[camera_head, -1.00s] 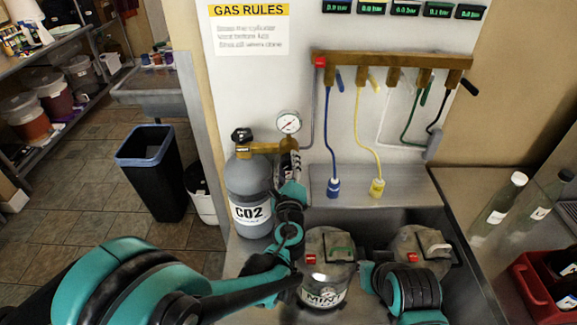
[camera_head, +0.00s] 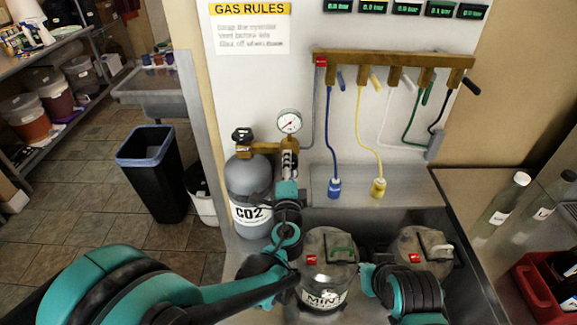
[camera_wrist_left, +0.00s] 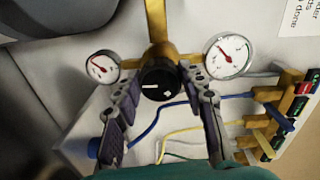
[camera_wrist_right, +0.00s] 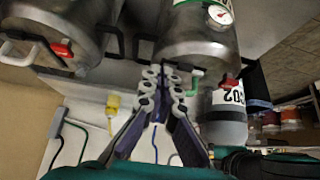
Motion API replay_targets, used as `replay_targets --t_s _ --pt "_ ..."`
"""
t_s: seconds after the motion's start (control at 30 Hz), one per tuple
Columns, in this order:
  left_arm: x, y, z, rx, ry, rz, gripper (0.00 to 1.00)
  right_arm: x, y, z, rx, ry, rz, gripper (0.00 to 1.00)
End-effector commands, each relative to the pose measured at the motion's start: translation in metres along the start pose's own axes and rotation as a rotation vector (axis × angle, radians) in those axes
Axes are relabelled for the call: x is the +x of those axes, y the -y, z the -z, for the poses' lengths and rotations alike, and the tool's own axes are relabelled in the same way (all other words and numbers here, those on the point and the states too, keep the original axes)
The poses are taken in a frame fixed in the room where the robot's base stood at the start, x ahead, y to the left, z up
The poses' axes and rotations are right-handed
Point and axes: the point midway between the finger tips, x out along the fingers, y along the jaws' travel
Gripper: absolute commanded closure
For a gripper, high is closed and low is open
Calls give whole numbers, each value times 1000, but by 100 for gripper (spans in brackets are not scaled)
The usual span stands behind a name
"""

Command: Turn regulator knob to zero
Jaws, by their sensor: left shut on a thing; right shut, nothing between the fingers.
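The black regulator knob (camera_wrist_left: 158,83) with white marks sits on the brass regulator, between two round white gauges, in the left wrist view. My left gripper (camera_wrist_left: 157,74) is shut on it, one finger on each side. In the head view the left gripper (camera_head: 290,160) is just below the regulator gauge (camera_head: 289,122), and the knob is hidden behind the fingers. The regulator (camera_head: 262,149) is joined to the grey CO2 cylinder (camera_head: 248,178). My right gripper (camera_wrist_right: 167,75) is shut and empty near the metal kegs in the right wrist view.
A brass manifold (camera_head: 395,66) with blue, yellow and other hoses hangs on the wall. Bottles (camera_head: 503,198) and a red crate (camera_head: 532,290) are at the right.

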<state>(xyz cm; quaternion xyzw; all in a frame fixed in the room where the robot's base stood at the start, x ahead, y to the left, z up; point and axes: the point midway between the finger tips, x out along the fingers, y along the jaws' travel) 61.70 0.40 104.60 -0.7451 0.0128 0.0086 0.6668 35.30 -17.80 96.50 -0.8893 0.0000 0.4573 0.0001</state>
Motion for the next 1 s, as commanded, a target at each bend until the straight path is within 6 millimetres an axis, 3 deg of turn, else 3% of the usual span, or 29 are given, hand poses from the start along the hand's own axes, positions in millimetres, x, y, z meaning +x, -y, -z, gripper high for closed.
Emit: replay_targets --t_s 0.67,0.7,0.77,1.0 --pt "0 -1 -1 -64 -1 -1 88 1 0 0 0 0 0 100" --pt "0 -1 -1 -64 -1 -1 52 1 0 0 0 0 0 100" --pt "0 -1 -1 -64 -1 -1 39 1 0 -1 0 0 0 100" --pt "0 -1 0 -62 -1 0 39 1 0 0 0 0 0 100"
